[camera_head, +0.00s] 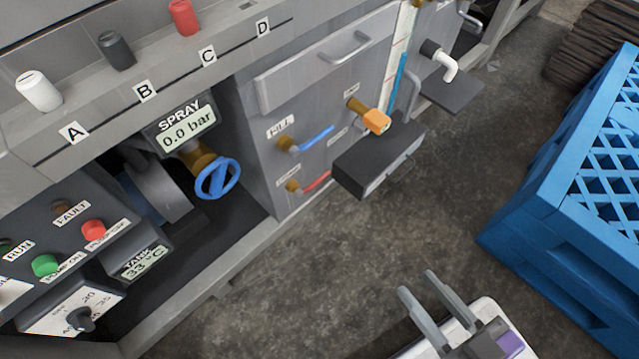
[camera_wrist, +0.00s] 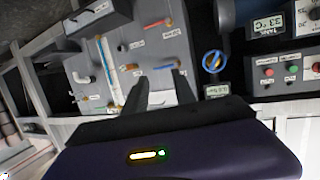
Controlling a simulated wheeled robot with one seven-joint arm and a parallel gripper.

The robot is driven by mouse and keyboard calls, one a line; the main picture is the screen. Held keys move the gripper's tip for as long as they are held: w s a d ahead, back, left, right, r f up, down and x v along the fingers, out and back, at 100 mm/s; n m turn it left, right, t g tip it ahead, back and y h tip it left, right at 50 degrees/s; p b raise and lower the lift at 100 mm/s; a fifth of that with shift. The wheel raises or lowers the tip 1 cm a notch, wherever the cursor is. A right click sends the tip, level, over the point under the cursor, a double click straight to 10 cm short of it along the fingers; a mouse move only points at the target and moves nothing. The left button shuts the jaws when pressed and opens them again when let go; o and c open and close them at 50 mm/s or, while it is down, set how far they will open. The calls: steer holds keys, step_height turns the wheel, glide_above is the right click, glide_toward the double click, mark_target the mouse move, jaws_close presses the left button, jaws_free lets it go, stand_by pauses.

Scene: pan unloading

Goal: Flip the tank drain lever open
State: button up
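A grey panel carries a blue lever (camera_head: 317,137) on a brass valve, labelled FILL, and a red lever (camera_head: 315,183) on a lower brass valve. The red lever's label is too small to read surely. An orange-tipped brass fitting (camera_head: 375,121) sits to their right, above a dark grey box. I cannot tell for sure which one is the tank drain lever. My gripper (camera_head: 418,284) is open and empty, low in the head view, apart from the panel. The wrist view shows the blue lever (camera_wrist: 164,67) and red lever (camera_wrist: 159,23) beyond my open fingers.
A blue crate (camera_head: 560,215) stands on the floor at the right. The dark grey box (camera_head: 378,160) juts out from the panel. A blue handwheel (camera_head: 217,179) and spray display (camera_head: 186,130) are left of the levers. The floor between panel and crate is clear.

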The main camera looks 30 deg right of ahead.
steer(key=shift+t+h, duration=0.4)
steer(key=shift+t, duration=0.1)
steer(key=w+r+p, duration=0.2)
steer(key=r, duration=0.1)
steer(key=shift+w+d+r, duration=0.2)
steer(key=shift+w+d, duration=0.05)
steer(key=shift+d, duration=0.15)
jaws_close()
steer(key=w+d+f+m+g+h+p, duration=0.1)
steer(key=w+d+f+m+g+p, duration=0.1)
steer(key=w+d+f+m+p, duration=0.55)
steer(key=w+d+f+m+g+h+p, duration=0.1)
steer(key=w+d+f+m+p, duration=0.3)
steer(key=w+f+m, duration=0.45)
steer(key=w+a+f+m+y+p, duration=0.1)
steer(key=w+a+f+m+y, duration=0.1)
steer(key=m, duration=0.6)
steer(key=w+a+f+m+g+y+p, duration=0.1)
steer(key=w+a+f+m+y+p, duration=0.1)
steer(key=m, duration=0.7)
steer(key=shift+w+a+f+y+p, duration=0.15)
steer(key=shift+a+f+y+p, duration=0.15)
steer(key=shift+a+f+y, duration=0.95)
steer(key=shift+a+r+h, duration=0.25)
steer(key=shift+a+r, duration=0.05)
steer(key=shift+r, duration=0.2)
